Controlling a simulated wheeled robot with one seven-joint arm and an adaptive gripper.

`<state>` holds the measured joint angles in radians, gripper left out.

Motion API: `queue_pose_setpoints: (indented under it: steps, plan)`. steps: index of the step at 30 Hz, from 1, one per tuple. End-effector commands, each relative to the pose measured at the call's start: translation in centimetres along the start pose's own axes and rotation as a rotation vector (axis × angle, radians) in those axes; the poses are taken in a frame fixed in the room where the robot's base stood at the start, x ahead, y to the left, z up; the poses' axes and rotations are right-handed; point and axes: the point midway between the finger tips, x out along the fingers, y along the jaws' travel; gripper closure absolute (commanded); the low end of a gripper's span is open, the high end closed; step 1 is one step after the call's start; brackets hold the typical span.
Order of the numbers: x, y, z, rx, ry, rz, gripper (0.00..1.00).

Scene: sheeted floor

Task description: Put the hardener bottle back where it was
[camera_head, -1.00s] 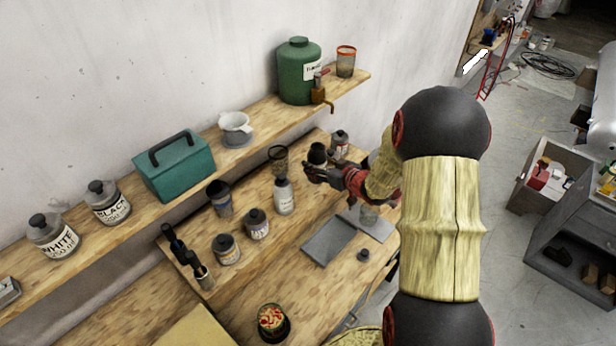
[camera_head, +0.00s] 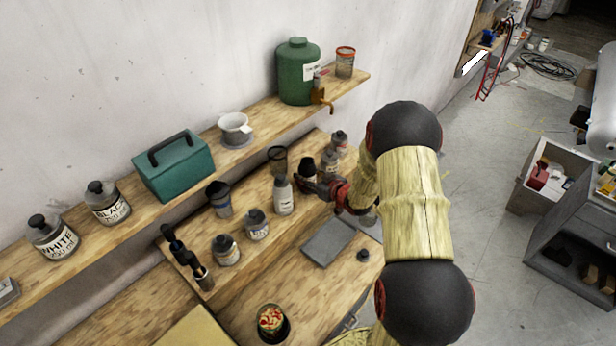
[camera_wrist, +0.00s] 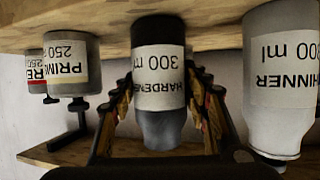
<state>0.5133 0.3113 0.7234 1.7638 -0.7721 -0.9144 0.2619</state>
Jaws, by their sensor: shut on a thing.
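The hardener bottle (camera_wrist: 160,75), dark at one end with a white label, stands between the fingers of my gripper (camera_wrist: 158,110) in the wrist view, which shows it upside down. My gripper is shut on it.
The thinner (camera_wrist: 282,80) and primer (camera_wrist: 70,65) bottles flank the held bottle in the wrist view, with gaps. A dark cup (camera_head: 277,158) stands behind. A grey slab (camera_head: 328,242) lies in front. The upper shelf holds a green drum (camera_head: 299,75).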

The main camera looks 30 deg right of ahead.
Motion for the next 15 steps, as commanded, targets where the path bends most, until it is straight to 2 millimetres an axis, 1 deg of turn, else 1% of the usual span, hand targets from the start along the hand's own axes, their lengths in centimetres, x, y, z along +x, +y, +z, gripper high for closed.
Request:
queue_pose_setpoints:
  steps: [4,5,12,15]
  plan:
    - [0.15,0.03,0.25,-0.001,0.002,0.000,0.95]
    - [0.14,-0.01,0.39,0.000,-0.001,0.000,0.53]
    - [0.09,-0.01,0.29,0.000,-0.001,0.000,0.40]
    - [0.09,-0.01,0.29,0.000,-0.001,0.000,0.36]
